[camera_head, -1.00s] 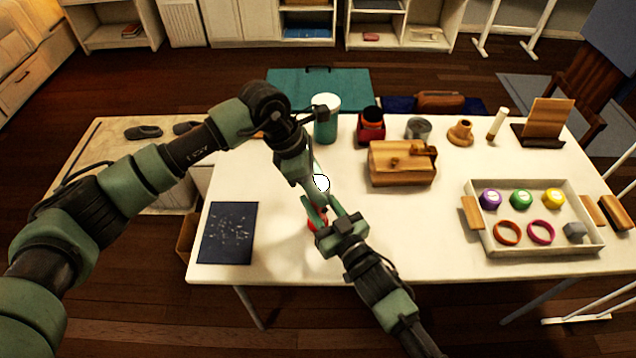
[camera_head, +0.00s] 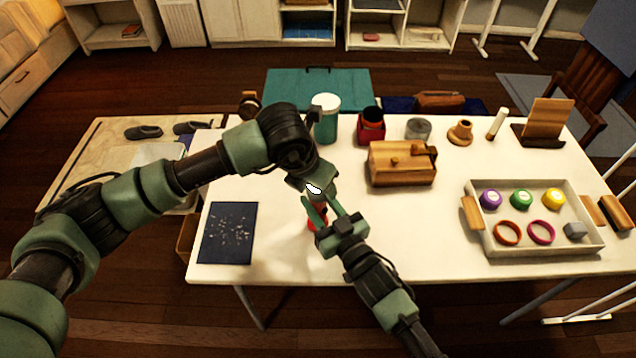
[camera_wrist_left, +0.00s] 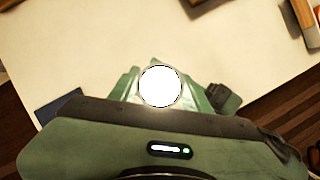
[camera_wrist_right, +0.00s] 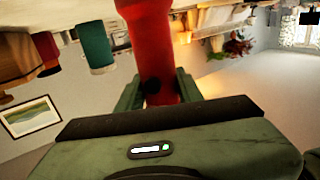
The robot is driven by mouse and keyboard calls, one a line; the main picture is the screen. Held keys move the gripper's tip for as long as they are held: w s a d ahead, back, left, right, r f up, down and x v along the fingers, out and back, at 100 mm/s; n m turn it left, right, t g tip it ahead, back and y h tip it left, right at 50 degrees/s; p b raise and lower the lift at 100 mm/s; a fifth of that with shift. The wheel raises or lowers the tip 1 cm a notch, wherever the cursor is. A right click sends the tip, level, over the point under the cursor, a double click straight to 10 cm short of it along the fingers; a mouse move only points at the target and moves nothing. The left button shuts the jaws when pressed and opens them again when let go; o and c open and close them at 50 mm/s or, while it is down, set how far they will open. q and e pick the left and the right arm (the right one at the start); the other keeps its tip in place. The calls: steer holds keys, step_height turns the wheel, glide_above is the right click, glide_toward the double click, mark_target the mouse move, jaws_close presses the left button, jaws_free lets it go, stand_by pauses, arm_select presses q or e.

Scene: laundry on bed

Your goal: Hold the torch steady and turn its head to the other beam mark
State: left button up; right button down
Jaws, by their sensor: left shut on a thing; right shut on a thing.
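The red torch (camera_head: 314,226) stands upright above the near middle of the table, its bright white lens (camera_head: 314,189) facing up. My right gripper (camera_head: 322,211) is shut on its red body, which fills the middle of the right wrist view (camera_wrist_right: 150,40). My left gripper (camera_head: 312,194) comes from above and is shut on the torch head. In the left wrist view the round white lens (camera_wrist_left: 160,87) sits between the left fingers. The arms hide much of the torch in the head view, and I cannot make out the beam marks.
On the white table (camera_head: 290,260), a dark blue sheet (camera_head: 228,233) lies left of the torch. A wooden box (camera_head: 402,165), a teal canister (camera_head: 326,122) and a red jar (camera_head: 371,128) stand behind. A tray (camera_head: 540,250) with small items is at right. Bare table separates it from the torch.

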arm_select(q)
steer(key=n+y, duration=0.1)
steer(key=n, duration=0.2)
steer(key=n+t+y, duration=0.1)
steer(key=n, duration=0.2)
steer(key=shift+r, duration=0.1)
steer(key=shift+n+y, duration=0.3)
steer(key=shift+n, duration=0.1)
arm_select(e)
steer(key=shift+f, duration=0.1)
arm_select(q)
steer(key=o, duration=1.4)
steer(key=shift+c, duration=0.2)
steer(key=v, duration=1.2)
steer(key=shift+w, duration=0.1)
arm_select(e)
steer(key=c, duration=0.8)
jaws_free()
steer(key=shift+c, duration=0.2)
